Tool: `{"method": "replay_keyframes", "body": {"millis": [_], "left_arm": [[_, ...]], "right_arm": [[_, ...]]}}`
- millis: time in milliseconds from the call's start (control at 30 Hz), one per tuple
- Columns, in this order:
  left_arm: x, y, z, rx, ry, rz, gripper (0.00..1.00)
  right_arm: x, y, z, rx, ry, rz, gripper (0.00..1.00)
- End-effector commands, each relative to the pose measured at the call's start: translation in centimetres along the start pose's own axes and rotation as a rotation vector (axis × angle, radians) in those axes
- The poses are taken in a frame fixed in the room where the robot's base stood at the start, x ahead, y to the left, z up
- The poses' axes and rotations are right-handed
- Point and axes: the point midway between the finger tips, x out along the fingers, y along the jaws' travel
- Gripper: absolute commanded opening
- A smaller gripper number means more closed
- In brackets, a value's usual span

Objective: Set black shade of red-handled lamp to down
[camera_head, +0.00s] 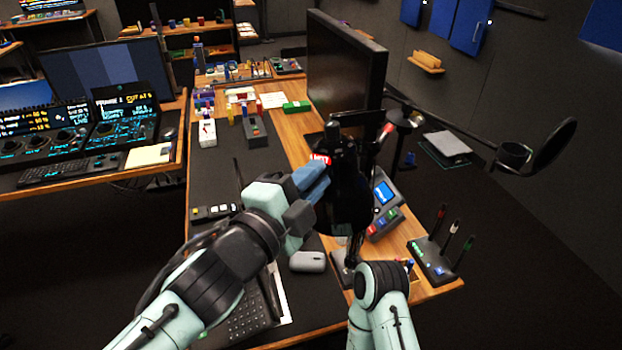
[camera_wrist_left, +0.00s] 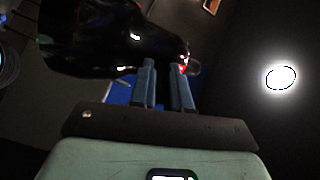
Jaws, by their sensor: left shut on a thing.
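The lamp's black shade (camera_head: 348,205) hangs above the right part of the desk in the head view, in front of the monitor. In the left wrist view the glossy dark shade (camera_wrist_left: 105,40) lies across the top, with a small red spot near its right end. My left gripper (camera_head: 318,182) reaches the shade from the left. In the left wrist view its fingers (camera_wrist_left: 166,80) are close together at the shade's narrow right end and shut on it. The exact contact is dark. My right gripper is out of view.
A large monitor (camera_head: 345,70) stands behind the lamp. A grey mouse (camera_head: 307,262) and a keyboard (camera_head: 248,315) lie below my left arm. A small blue-screened panel (camera_head: 384,192) and a pen stand (camera_head: 432,262) are to the right. A round black disc on an arm (camera_head: 554,146) extends right.

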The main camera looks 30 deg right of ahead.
Motion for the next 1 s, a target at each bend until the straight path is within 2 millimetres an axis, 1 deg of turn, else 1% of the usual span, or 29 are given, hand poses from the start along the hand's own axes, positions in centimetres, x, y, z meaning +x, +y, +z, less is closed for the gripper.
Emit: {"method": "replay_keyframes", "body": {"millis": [467,500,567,600,867,1000], "left_arm": [[0.0,-0.1,0.0,0.009,0.000,-0.001,0.00],[0.0,0.0,0.0,0.009,0.001,-0.001,0.20],[0.0,0.0,0.0,0.009,0.001,-0.001,0.39],[0.0,0.0,0.0,0.009,0.000,-0.001,0.42],[-0.1,0.0,0.0,0.009,0.000,0.000,0.42],[-1.0,-0.2,0.0,0.010,-0.002,-0.002,0.42]], "right_arm": [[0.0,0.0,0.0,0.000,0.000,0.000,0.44],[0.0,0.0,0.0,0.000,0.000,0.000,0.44],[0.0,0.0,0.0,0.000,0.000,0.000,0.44],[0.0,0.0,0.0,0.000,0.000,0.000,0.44],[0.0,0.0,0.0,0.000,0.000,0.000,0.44],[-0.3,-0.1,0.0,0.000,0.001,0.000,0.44]]}}
